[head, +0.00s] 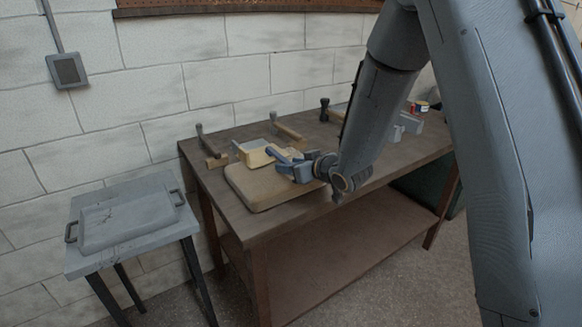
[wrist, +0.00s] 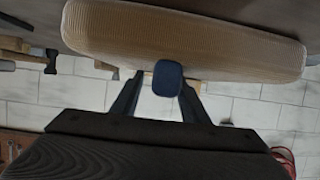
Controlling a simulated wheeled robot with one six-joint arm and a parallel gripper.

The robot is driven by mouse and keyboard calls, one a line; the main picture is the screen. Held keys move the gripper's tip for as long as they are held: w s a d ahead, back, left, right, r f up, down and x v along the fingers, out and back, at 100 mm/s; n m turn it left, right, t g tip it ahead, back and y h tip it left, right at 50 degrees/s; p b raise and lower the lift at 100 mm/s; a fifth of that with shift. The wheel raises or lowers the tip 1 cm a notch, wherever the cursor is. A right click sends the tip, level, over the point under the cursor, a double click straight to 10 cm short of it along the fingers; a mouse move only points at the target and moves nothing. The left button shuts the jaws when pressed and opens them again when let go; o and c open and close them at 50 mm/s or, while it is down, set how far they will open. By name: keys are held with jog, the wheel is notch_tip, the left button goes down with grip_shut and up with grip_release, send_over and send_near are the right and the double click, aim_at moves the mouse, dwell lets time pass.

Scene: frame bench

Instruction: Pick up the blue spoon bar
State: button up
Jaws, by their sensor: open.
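The blue spoon bar (wrist: 168,78) shows end-on in the wrist view, between the two fingertips of my gripper (wrist: 160,86). The fingers are open, one on each side of the bar, and I cannot tell whether either touches it. In the head view the dark blue bar (head: 271,152) sticks out past my gripper (head: 283,161), above a tan padded board on the bench. The bar's far part and what it rests on are hidden.
The tan board (head: 258,193) lies on the brown workbench (head: 225,218). A pale block (head: 252,154) is close to my gripper. Hammers (head: 209,145) lie at the back. A grey tray (head: 128,219) sits on a small side table at left.

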grip_shut()
jog(key=shift+r, duration=0.1)
